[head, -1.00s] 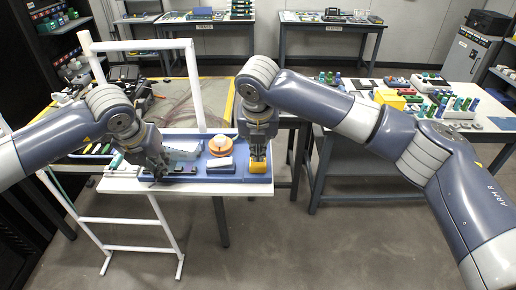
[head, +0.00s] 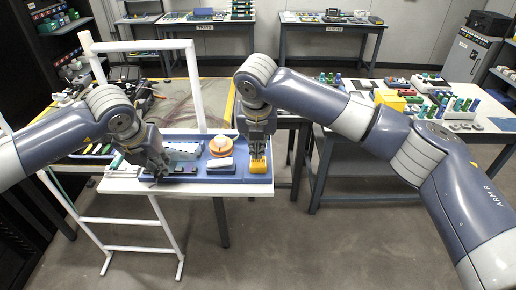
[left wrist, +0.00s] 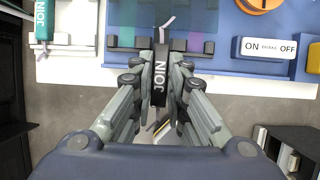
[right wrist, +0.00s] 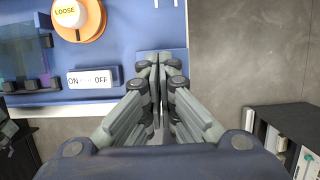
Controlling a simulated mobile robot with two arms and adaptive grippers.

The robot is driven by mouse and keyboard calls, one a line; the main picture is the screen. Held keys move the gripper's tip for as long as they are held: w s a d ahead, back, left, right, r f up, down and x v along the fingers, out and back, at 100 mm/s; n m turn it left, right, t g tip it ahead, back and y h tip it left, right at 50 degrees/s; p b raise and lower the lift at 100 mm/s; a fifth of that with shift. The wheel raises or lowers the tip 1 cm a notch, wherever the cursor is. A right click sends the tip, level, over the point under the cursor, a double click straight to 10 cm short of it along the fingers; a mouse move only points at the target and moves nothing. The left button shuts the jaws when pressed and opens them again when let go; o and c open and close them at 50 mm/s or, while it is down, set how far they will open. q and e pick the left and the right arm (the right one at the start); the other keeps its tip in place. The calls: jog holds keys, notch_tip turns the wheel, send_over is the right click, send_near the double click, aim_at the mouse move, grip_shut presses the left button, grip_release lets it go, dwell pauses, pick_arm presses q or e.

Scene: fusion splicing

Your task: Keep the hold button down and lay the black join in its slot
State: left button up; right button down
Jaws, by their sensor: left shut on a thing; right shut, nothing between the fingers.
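My left gripper (left wrist: 160,88) is shut on the black join (left wrist: 160,78), a narrow piece marked JOIN with pale fibre ends. The join's far end lies by the dark holder blocks (left wrist: 125,43) at the tray's front edge; I cannot tell whether it is in the slot or above it. In the head view my left gripper (head: 158,172) hides most of it. My right gripper (head: 257,154) is shut and empty, pointing down at the yellow hold button (head: 258,165). Whether the tips touch or press it is unclear. The fingers hide the button in the right wrist view.
The blue tray (head: 225,177) carries an orange reel (head: 220,145) marked LOOSE and a white brake switch (head: 221,165) marked ON and OFF. A white rail frame (head: 195,85) rises behind. Floor in front is open.

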aim_at(172, 156)
jog(key=shift+w+a, duration=0.1)
jog(key=shift+w, duration=0.15)
jog(key=shift+f, duration=0.1)
jog(key=shift+f, duration=0.6)
jog(key=shift+f, duration=1.2)
pick_arm(q)
jog(key=shift+w+d+f, duration=0.1)
jog(key=shift+w+f, duration=0.05)
jog(key=shift+w, duration=1.1)
jog(key=shift+w+d+f, duration=0.1)
jog(key=shift+w+f, duration=0.1)
jog(key=shift+w, duration=1.05)
jog(key=shift+w+d+f, duration=0.1)
jog(key=shift+w+f, duration=0.05)
jog(key=shift+w, duration=1.1)
jog(key=shift+f, duration=0.1)
jog(key=shift+f, duration=0.85)
